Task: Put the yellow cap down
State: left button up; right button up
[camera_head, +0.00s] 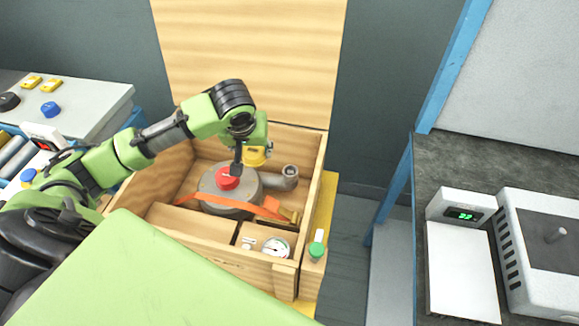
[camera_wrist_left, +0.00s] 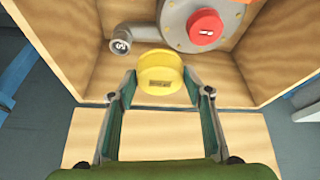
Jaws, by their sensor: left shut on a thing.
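The yellow cap (camera_head: 254,157) is between the fingers of my left gripper (camera_head: 250,148), over the back part of the open wooden crate (camera_head: 187,244). In the left wrist view the yellow cap (camera_wrist_left: 161,68) sits between the two fingertips of the left gripper (camera_wrist_left: 159,78), near a crate wall. The gripper is shut on it. I cannot tell whether the cap's underside touches anything. My right gripper is not in view.
A grey blower (camera_head: 245,188) with a red cap (camera_head: 228,178), a pipe elbow (camera_head: 288,173) and an orange strap (camera_head: 245,205) fills the crate's middle. A gauge (camera_head: 275,248) is in front. A bench with a display box (camera_head: 462,207) stands right.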

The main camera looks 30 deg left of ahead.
pick_arm(q)
send_near(290, 169)
jog(key=a+r, duration=0.3)
jog(key=f, duration=0.1)
jog(key=w+d+f, duration=0.1)
jog(key=w+f, duration=0.1)
jog(key=shift+d+f, duration=0.15)
jog(key=shift+f, duration=0.2)
jog(key=shift+w+d+f, duration=0.2)
jog(key=shift+w+f, duration=0.05)
jog(key=shift+f, duration=0.25)
jog(key=shift+w+d+f, duration=0.1)
jog(key=shift+f, duration=1.6)
jog(key=shift+f, duration=0.3)
jog(key=shift+f, duration=0.35)
jog(key=o, duration=1)
jog(key=shift+c, duration=0.2)
